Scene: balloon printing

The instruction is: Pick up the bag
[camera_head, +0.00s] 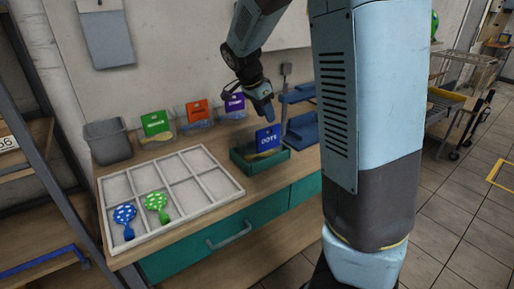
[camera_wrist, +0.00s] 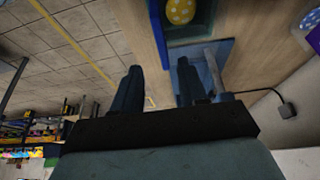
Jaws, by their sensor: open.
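A blue bag marked DOTS (camera_head: 268,140) stands upright in a small green tray (camera_head: 247,168) on the wooden counter. Other bags stand along the wall: a green one (camera_head: 155,124), an orange one (camera_head: 197,110) and a purple one (camera_head: 235,103). My gripper (camera_head: 265,108) hangs above the blue bag in the head view, apparently apart from it. In the wrist view my gripper (camera_wrist: 158,82) shows two dark fingers spread, with nothing visible between them.
A white divided tray (camera_head: 205,189) holds a blue and a green dotted balloon (camera_head: 156,203). A grey bin (camera_head: 108,142) stands at the counter's left. Blue trays (camera_head: 303,130) stand right of the green tray. The wrist view shows a yellow dotted balloon (camera_wrist: 180,10).

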